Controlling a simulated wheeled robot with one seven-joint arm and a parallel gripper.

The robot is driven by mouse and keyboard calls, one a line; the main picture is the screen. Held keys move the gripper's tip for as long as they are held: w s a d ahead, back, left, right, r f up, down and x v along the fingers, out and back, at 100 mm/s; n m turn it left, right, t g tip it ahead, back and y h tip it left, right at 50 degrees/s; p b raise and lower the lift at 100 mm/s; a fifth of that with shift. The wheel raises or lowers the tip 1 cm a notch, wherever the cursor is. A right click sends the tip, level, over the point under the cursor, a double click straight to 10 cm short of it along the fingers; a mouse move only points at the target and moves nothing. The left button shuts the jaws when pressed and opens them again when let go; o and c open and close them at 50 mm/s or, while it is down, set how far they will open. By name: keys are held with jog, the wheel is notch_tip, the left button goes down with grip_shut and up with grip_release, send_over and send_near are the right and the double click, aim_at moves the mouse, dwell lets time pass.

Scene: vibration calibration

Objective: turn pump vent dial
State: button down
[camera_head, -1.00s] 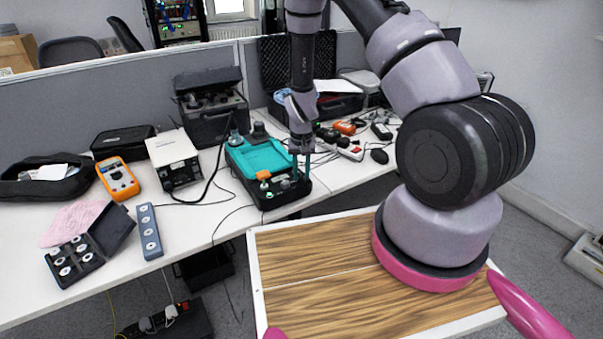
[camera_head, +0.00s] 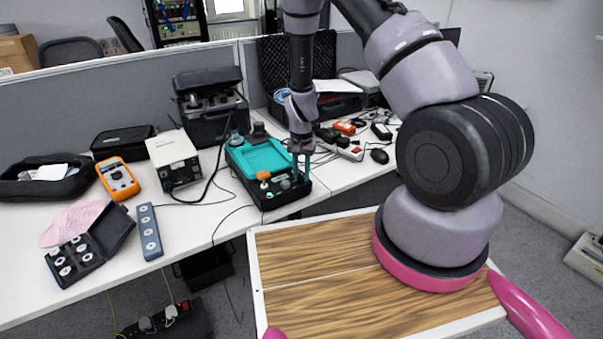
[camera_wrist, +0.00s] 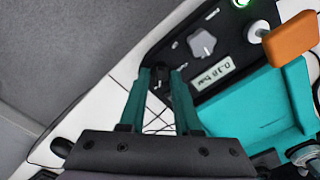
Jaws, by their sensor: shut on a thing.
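The teal and black pump unit (camera_head: 262,160) sits on the white bench. My gripper (camera_head: 301,178) points down at its front right corner. In the wrist view my gripper (camera_wrist: 163,74) has its two teal fingers on either side of a small black dial (camera_wrist: 160,82) at the panel's corner and is shut on it. The fingers partly hide the dial, and its angle is hard to read. A grey knob (camera_wrist: 202,43) stands apart, beside the display (camera_wrist: 213,73), which appears to read 0.38 bar.
An orange-topped fitting (camera_wrist: 290,38) and a green-lit button (camera_wrist: 240,2) are near the grey knob. Cables and a black mouse (camera_head: 379,156) lie to the right.

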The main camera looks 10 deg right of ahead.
aim_at(301, 176)
jog(key=c, duration=0.6)
grip_release()
jog(key=shift+r, duration=0.1)
notch_tip(301, 176, up, 11)
